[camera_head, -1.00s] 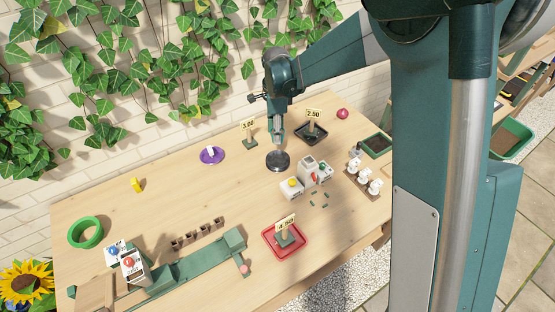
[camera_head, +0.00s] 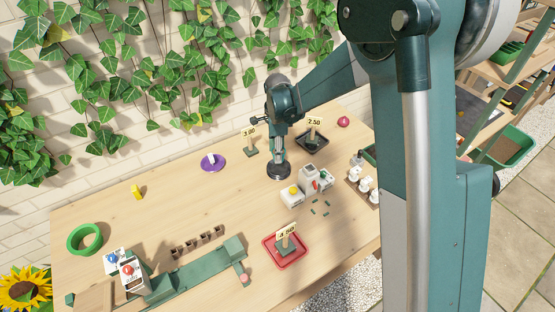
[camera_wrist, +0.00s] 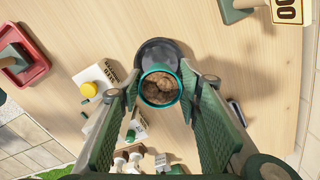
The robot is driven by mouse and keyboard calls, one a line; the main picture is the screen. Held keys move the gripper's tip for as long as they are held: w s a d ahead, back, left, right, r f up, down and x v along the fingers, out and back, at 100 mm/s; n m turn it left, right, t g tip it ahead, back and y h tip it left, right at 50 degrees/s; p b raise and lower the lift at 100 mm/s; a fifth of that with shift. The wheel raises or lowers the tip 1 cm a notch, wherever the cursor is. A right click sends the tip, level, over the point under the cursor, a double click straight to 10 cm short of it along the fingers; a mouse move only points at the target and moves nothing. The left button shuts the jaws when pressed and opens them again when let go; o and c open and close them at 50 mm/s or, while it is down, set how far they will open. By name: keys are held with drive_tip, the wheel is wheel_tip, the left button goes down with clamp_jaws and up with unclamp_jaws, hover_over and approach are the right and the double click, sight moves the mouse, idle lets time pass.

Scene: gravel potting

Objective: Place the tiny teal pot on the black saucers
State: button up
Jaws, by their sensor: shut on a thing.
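The tiny teal pot (camera_wrist: 160,101) is held between the two fingers of my gripper (camera_wrist: 160,86) in the wrist view. It has a teal rim and brown, lumpy contents. The black saucers (camera_wrist: 153,50) show as a dark round shape behind the pot, reaching out past its far side. In the head view, my gripper (camera_head: 278,153) points down right over the black saucers (camera_head: 279,176), with its tip very close to them. The pot is hard to make out there, and I cannot tell whether it touches the saucers.
A white control box (camera_head: 292,197) with a yellow button stands just in front of the saucers. A purple dish (camera_head: 203,165) lies to the left. A black square tray (camera_head: 323,146) with a price sign stands behind right. A red tray (camera_head: 274,261) is at the front.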

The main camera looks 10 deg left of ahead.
drive_tip(key=shift+f, duration=0.2)
drive_tip(key=shift+f, duration=1.85)
drive_tip(key=shift+f+b, duration=0.2)
drive_tip(key=shift+b, duration=0.1)
drive_tip(key=o, duration=0.9)
drive_tip(key=shift+r, duration=0.2)
wheel_tip(320, 180, up, 12)
drive_tip(key=shift+r+p, duration=0.1)
drive_tip(key=shift+p, duration=0.4)
